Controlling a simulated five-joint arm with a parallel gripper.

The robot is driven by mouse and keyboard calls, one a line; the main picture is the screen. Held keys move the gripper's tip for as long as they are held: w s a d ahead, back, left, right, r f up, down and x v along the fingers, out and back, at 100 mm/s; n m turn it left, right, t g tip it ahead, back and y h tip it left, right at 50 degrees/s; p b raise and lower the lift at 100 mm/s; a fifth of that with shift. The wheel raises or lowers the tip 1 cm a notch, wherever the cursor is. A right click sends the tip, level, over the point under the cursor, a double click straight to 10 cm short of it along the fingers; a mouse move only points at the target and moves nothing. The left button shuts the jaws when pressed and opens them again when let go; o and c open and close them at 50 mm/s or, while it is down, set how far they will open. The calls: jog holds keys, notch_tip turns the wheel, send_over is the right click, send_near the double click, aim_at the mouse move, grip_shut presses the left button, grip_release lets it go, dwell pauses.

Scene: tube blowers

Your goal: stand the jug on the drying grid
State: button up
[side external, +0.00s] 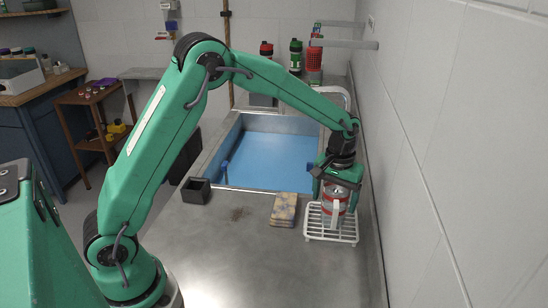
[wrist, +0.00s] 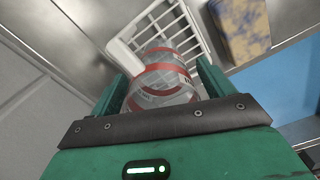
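The jug (side external: 334,208) is clear with red bands and a pale handle. It is upright over the white wire drying grid (side external: 310,232), with its base at or just above the bars; I cannot tell whether it touches. My gripper (side external: 337,187) comes down over the jug from above. In the wrist view the jug (wrist: 163,80) lies between the two green fingers of my gripper (wrist: 162,78), which close around its sides. The drying grid (wrist: 125,45) shows beyond the jug. The finger contact is partly hidden.
A yellow and grey patterned sponge (side external: 284,209) lies just left of the grid. A blue-floored sink (side external: 270,160) lies behind. A small black box (side external: 195,190) stands at the sink's near left corner. The wall (side external: 430,150) runs close along the right.

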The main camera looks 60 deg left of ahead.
jog(key=shift+r, duration=0.1)
notch_tip(320, 180, up, 12)
dwell(0.8)
jog(key=shift+s+r, duration=0.1)
jog(key=shift+r, duration=0.05)
dwell(0.4)
jog(key=s+a+r+m+t, duration=0.3)
jog(key=s+r, duration=0.4)
jog(key=s, duration=0.6)
jog(key=s+a+f+t, duration=0.1)
jog(key=s, duration=0.6)
jog(key=s+a+f+m+t, duration=0.1)
jog(key=s+a+f, duration=0.1)
jog(key=s, duration=0.4)
jog(key=shift+s+f+m+t, duration=0.15)
jog(key=shift+s+m+t, duration=0.15)
jog(key=shift+s, duration=0.1)
